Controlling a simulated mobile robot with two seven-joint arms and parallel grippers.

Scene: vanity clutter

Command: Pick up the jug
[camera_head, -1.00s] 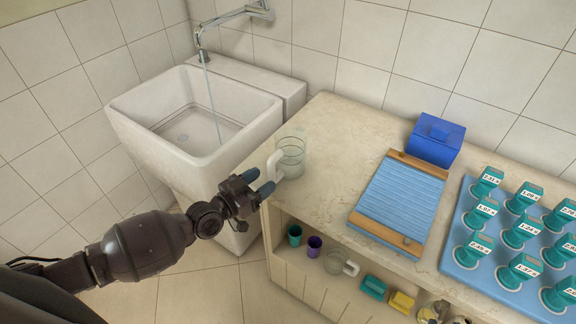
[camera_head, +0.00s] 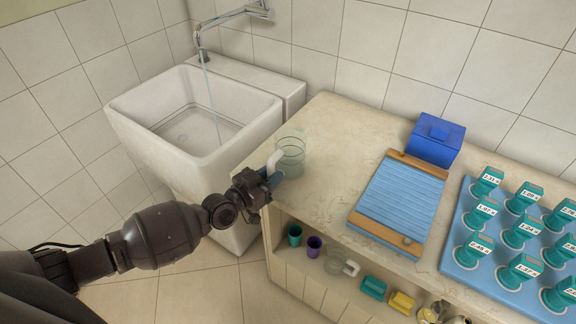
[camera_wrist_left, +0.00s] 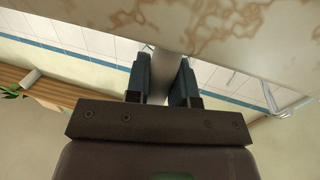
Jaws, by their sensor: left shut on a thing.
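The jug (camera_head: 291,156) is a clear glass vessel with a white handle on its left side. It stands upright on the left end of the counter, near the sink. My left gripper (camera_head: 270,176) is at the jug's handle and shut on it. In the left wrist view, the two blue fingers of the gripper (camera_wrist_left: 160,82) close on either side of the pale handle (camera_wrist_left: 164,66). The rest of the jug is not clear in that view. My right gripper is not in view.
The counter (camera_head: 334,132) holds a blue ribbed board (camera_head: 400,200), a blue box (camera_head: 436,139) and a blue tray of several teal devices (camera_head: 520,228). A white sink (camera_head: 180,125) stands left, its tap (camera_head: 232,17) running. Cups and another jug (camera_head: 341,263) sit on the shelf below.

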